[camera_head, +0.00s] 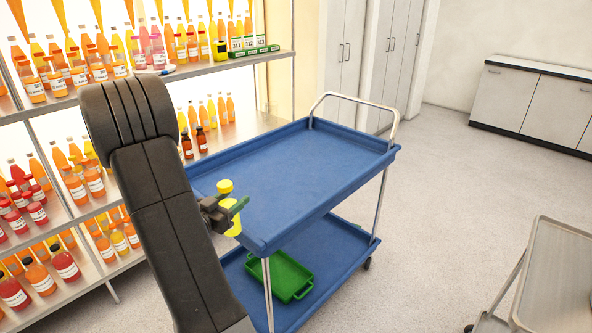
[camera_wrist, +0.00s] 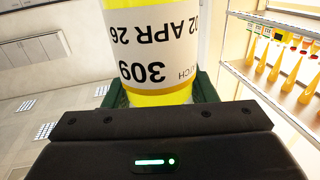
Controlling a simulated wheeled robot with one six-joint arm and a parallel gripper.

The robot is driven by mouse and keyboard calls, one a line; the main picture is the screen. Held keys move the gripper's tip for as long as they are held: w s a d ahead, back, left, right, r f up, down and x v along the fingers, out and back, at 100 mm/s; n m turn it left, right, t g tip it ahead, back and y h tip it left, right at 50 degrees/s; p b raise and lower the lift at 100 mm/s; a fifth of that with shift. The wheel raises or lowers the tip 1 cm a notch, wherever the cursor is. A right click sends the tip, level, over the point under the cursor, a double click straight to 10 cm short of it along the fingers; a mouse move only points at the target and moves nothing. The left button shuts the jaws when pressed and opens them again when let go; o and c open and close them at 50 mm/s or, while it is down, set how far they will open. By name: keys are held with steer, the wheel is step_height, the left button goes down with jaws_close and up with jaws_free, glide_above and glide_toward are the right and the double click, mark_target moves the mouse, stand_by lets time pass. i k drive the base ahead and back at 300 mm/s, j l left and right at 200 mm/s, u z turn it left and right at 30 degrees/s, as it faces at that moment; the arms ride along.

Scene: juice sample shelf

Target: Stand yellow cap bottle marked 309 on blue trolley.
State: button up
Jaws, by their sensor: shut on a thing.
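The yellow cap bottle marked 309 (camera_head: 226,187) is upright, cap up, in my gripper (camera_head: 232,208). In the wrist view the bottle (camera_wrist: 150,45) fills the upper middle, and its white label reads 309 and 02 APR 26, upside down. My gripper (camera_wrist: 160,96) is shut on it, with a green finger on each side. The blue trolley (camera_head: 300,165) stands in the middle of the head view, its upper tray bare. The bottle overlaps the tray's left edge in the picture. I cannot tell its height above the tray.
A lit shelf (camera_head: 85,95) with rows of juice bottles stands at the left. A green crate (camera_head: 280,276) sits on the trolley's lower tray. The trolley's metal handle (camera_head: 355,98) rises at the far end. A grey cart (camera_head: 555,285) stands at the lower right. Floor between is clear.

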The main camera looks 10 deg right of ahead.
mark_target(322, 173)
steer(key=i+l, duration=0.3)
steer(key=l, duration=0.2)
steer(key=i+l, duration=0.35)
steer(key=l, duration=0.15)
steer(key=i+l, duration=0.3)
steer(key=l, duration=0.2)
steer(key=i+l, duration=0.35)
steer(key=l, duration=0.15)
